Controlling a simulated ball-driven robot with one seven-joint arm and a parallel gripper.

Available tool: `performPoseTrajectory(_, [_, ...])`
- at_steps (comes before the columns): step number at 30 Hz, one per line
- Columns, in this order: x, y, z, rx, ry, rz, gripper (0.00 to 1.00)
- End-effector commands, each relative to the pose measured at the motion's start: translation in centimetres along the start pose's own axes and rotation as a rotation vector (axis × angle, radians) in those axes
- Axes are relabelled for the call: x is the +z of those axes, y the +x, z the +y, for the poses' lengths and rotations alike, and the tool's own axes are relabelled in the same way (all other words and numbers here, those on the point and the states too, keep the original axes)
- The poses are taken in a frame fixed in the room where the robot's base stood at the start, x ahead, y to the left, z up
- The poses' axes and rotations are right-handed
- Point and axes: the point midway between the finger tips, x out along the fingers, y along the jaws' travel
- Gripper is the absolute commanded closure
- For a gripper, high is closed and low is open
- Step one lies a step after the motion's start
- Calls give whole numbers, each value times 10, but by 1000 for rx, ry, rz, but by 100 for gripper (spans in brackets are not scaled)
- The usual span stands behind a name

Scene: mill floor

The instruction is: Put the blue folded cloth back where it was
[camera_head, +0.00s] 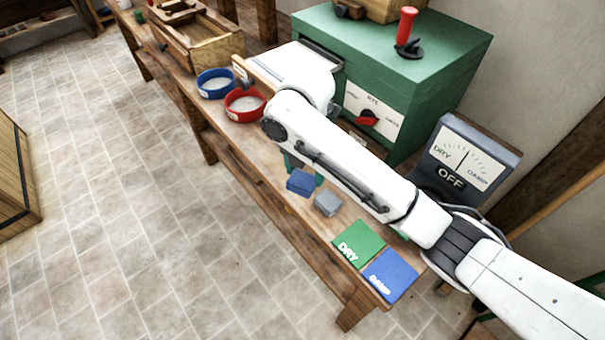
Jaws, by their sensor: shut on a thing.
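The blue folded cloth (300,182) shows as a small blue block over the front part of the wooden bench. My gripper (303,174) points down from the end of my white arm and is shut on the cloth. Its dark green fingers show just above and beside the cloth, partly hidden by the arm. I cannot tell whether the cloth touches the bench top or hangs a little above it. A grey folded piece (327,203) lies on the bench just right of the cloth. A green mat marked DRY (358,240) and a blue mat marked DAMP (391,276) lie at the near end.
A blue-rimmed bowl (216,84) and a red-rimmed bowl (244,106) stand farther along the bench (215,120). A green machine (420,60) with a red knob stands behind my arm. A meter reading OFF (463,160) is at right. The tiled floor at left is clear.

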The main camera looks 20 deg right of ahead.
Motion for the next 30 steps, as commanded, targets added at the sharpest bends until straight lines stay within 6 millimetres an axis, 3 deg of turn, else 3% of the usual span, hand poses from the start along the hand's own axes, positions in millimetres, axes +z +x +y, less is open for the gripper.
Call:
performPoseTrajectory(1, [8,13,7,0,1,-1,64])
performPoseTrajectory(13, [62,57,36,-2,4,-1,64])
performPoseTrajectory(23, [76,78,45,-1,3,-1,64])
performPoseTrajectory(30, [75,105,44,1,2,-1,64])
